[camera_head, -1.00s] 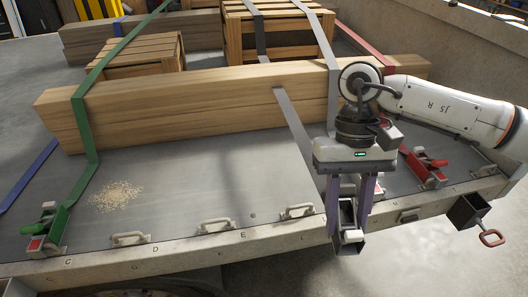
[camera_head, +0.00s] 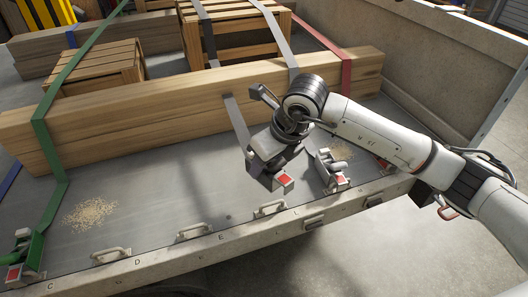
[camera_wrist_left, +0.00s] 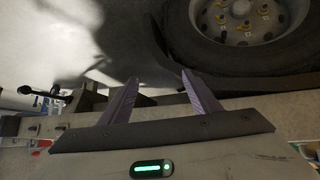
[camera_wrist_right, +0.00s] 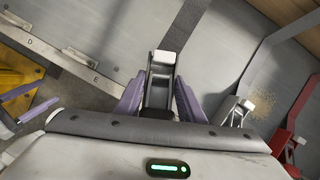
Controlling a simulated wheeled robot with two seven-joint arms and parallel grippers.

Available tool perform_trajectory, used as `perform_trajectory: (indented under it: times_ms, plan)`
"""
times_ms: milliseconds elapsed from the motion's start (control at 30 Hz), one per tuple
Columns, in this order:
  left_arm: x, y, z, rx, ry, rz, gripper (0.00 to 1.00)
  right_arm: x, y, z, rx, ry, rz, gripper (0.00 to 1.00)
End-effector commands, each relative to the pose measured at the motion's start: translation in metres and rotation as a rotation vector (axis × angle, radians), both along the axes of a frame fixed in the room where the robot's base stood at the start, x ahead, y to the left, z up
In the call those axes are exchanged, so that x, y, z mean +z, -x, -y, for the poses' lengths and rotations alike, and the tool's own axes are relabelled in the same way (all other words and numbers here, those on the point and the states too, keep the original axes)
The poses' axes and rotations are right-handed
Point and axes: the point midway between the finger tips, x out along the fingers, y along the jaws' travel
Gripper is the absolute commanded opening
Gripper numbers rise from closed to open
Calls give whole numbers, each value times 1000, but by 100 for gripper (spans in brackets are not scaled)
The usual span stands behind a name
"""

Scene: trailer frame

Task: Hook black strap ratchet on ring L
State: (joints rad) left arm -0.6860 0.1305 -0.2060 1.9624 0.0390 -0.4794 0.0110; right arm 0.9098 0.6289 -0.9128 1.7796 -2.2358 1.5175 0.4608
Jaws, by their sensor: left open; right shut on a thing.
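The black strap (camera_head: 207,32) runs over the crate and the long beam, then down toward my right gripper (camera_wrist_right: 158,100). That gripper is shut on the black strap ratchet (camera_wrist_right: 160,72), its fingers on both sides of it. In the head view the ratchet's red-marked end (camera_head: 284,181) shows below my wrist, above the bed near the edge. My left gripper (camera_wrist_left: 155,95) is open and empty, outside the bed near a wheel.
A grey ratchet (camera_head: 330,170) stands close right of the held one. A red strap (camera_head: 346,85) passes behind my right arm. The green strap's ratchet (camera_head: 22,255) is at far left. Beams and crates fill the back; the front strip of the bed is mostly clear.

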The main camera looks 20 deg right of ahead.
Motion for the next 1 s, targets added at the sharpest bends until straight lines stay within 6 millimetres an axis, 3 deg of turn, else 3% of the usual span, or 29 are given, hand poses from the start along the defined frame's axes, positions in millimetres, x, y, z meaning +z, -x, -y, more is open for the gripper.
perform_trajectory:
  times_ms: [100,300,567,1000]
  plan:
    - [0,3,-1,2,-2,-9,57,6,-11,-2,-196,-3,2,3]
    - [0,4,-2,3,-2,-10,57,6,-19,2,-368,0,0,3]
    - [-4,3,-2,3,-2,-7,57,-3,-19,3,-384,-1,-1,3]
    - [-12,-3,4,-7,1,8,57,-36,-19,2,-382,0,-2,3]
